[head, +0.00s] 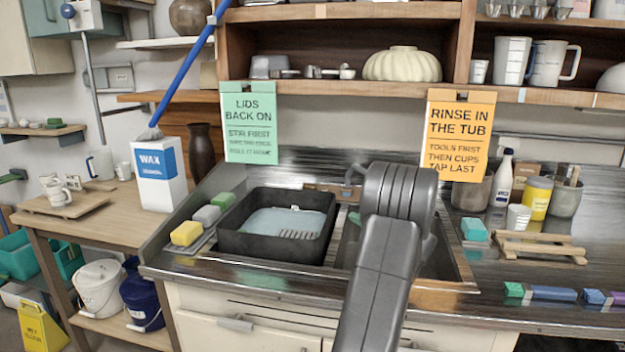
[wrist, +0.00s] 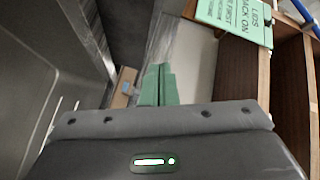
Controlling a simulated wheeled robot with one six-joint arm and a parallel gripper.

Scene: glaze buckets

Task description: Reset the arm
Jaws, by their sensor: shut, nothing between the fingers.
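My arm (head: 385,240) rises from the bottom of the head view and stands in front of the sink, bent at a thick ribbed joint. My gripper (wrist: 158,85) shows in the wrist view as two green fingers close together, shut with nothing between them. In the head view the fingers are mostly hidden behind my arm. In the wrist view the green "lids back on" sign (wrist: 234,20) and wooden shelf boards (wrist: 292,75) lie beyond the fingers to the right, with grey metal on the left.
A black tub (head: 262,247) sits at the sink's left, beside yellow, grey and green sponges (head: 186,233). An orange sign (head: 458,135) hangs from the shelf (head: 340,10). A wooden rack (head: 540,247), bottles and cups stand on the right counter. A wax carton (head: 160,175) stands left.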

